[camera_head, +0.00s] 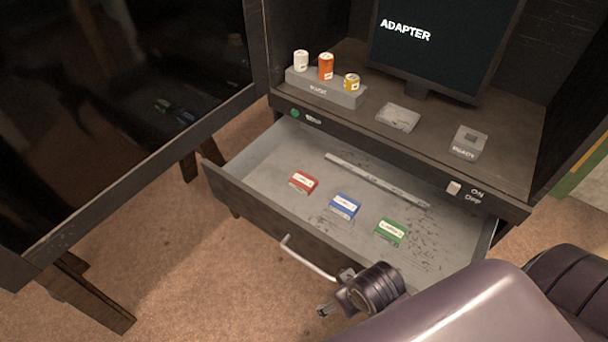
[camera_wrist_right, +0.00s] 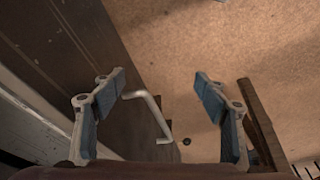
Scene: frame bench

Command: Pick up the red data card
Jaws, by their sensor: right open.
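The red data card (camera_head: 303,182) lies in the open drawer (camera_head: 262,152), at the left of a row with a blue card (camera_head: 344,206) and a green card (camera_head: 390,232). My right gripper (camera_head: 334,297) is in front of the drawer, near its handle (camera_head: 308,257) and apart from the red card. In the right wrist view the gripper (camera_wrist_right: 162,88) is open, its two blue-padded fingers spread wide. The handle (camera_wrist_right: 150,118) shows between and beyond the fingers, and nothing is held. The red card does not show in the wrist view. My left gripper is not in view.
A grey strip (camera_head: 375,180) lies in the drawer behind the cards. Above, the bench top holds a fuse block (camera_head: 325,92), a grey adapter (camera_head: 398,117), a small grey device (camera_head: 467,142) and a monitor (camera_head: 440,45).

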